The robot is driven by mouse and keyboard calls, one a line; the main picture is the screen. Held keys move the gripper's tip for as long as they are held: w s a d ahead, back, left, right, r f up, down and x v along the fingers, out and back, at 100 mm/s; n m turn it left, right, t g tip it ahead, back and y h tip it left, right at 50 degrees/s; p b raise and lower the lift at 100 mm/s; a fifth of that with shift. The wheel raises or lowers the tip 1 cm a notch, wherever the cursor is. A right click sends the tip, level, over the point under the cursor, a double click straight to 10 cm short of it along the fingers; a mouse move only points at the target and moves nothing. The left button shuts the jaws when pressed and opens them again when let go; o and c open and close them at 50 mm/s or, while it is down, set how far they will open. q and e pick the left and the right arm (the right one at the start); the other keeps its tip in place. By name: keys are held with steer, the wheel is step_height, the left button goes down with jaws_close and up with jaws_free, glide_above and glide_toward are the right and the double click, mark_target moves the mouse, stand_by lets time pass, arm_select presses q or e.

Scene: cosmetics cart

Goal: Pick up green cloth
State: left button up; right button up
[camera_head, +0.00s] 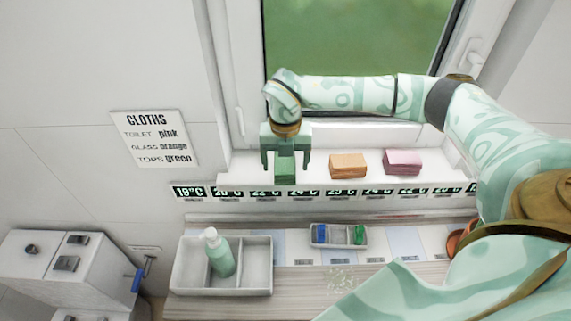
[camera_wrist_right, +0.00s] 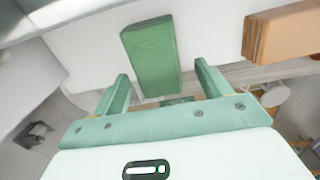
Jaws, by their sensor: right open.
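The green cloth (camera_wrist_right: 151,52) is a folded block on the white window sill. In the wrist view it lies ahead of my right gripper (camera_wrist_right: 165,88), between the lines of its two spread fingers. In the head view my right gripper (camera_head: 286,165) reaches down over the left part of the sill. The green cloth (camera_head: 285,168) shows there between the fingers, partly hidden by the gripper. The gripper is open and does not hold the cloth. My left gripper is not in view.
An orange cloth (camera_head: 348,166) and a pink cloth (camera_head: 402,162) lie further right on the sill (camera_head: 318,170). Below stand a grey tray (camera_head: 254,265) with a pump bottle (camera_head: 219,254) and a small tray (camera_head: 338,245). A cloth sign (camera_head: 154,140) hangs at left.

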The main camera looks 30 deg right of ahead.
step_height(320, 180, down, 2)
steer(key=c, duration=1.1)
steer(key=shift+o, duration=0.2)
steer(key=shift+w+r, duration=0.1)
steer(key=shift+r, duration=0.45)
step_height(320, 180, up, 2)
steer(key=shift+r, duration=0.25)
steer(key=s+a+r+b, duration=0.2)
steer(key=s+a+r, duration=0.1)
steer(key=s+r, duration=0.6)
steer(key=shift+s+a+r+b, duration=0.15)
steer(key=shift+s+r+b, duration=0.15)
steer(key=shift+s, duration=2.1)
